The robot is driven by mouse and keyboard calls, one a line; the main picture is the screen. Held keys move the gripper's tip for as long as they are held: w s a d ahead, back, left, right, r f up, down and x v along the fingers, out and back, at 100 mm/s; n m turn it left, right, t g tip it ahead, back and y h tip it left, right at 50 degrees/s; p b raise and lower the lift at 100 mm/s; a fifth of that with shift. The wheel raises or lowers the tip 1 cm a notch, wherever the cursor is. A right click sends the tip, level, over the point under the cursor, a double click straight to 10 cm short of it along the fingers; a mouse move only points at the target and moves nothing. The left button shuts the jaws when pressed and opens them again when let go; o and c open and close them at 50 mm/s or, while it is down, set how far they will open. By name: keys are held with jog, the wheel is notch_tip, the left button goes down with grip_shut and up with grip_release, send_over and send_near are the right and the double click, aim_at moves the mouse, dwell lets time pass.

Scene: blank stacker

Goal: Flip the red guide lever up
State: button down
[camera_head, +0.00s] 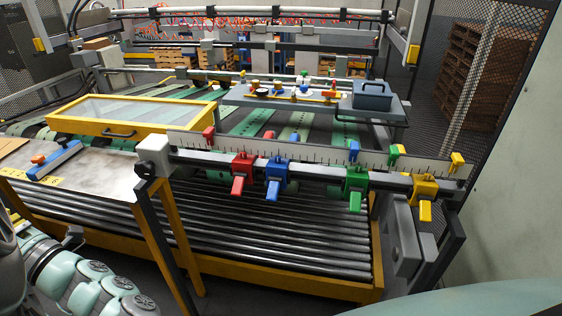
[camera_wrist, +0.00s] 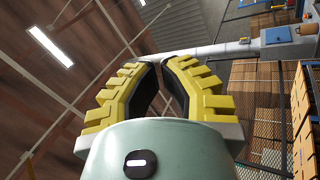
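The red guide lever (camera_head: 238,186) hangs down from the front of a red guide block (camera_head: 243,164) on the grey rail (camera_head: 320,178), at the middle of the head view. It is the leftmost of the coloured levers there and points down and slightly toward me. My gripper (camera_wrist: 161,63) shows only in the wrist view. Its two yellow-and-black fingers curve in, and their tips almost meet with nothing seen between them. My gripper is not near the lever in any view; the wrist view shows the ceiling and a mesh fence.
Blue (camera_head: 275,187), green (camera_head: 354,200) and yellow (camera_head: 425,208) levers also hang along the rail, the blue one close beside the red. A ruler strip (camera_head: 310,152) runs behind them. Black rollers (camera_head: 250,245) lie below. A metal table (camera_head: 85,175) stands at left.

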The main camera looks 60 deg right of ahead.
aim_at(238, 185)
jog(key=w+d+f+n+g+h+b, duration=0.1)
jog(key=d+f+n+g+h+b, duration=0.15)
jog(key=d+f+h+b, duration=0.7)
jog(key=w+d+f+n+g+h+b, duration=0.1)
jog(key=w+d+f+g+h+b, duration=0.2)
jog(key=d+f+b, duration=1)
jog(key=s+d+f+g+h+b, duration=0.4)
jog(key=s+d+h, duration=0.3)
jog(key=s+d+f+g+h+b, duration=0.3)
jog(key=s+d+g+h+b, duration=0.2)
jog(key=s+d+h, duration=0.2)
jog(key=shift+s+d+f+h, duration=0.3)
jog(key=shift+d+f+h, duration=0.15)
jog(key=shift+d, duration=0.25)
jog(key=w+d+r+p, duration=0.2)
jog(key=w+d+r, duration=0.1)
jog(key=d+r, duration=0.2)
jog(key=shift+d+r, duration=0.2)
jog(key=shift+d, duration=0.95)
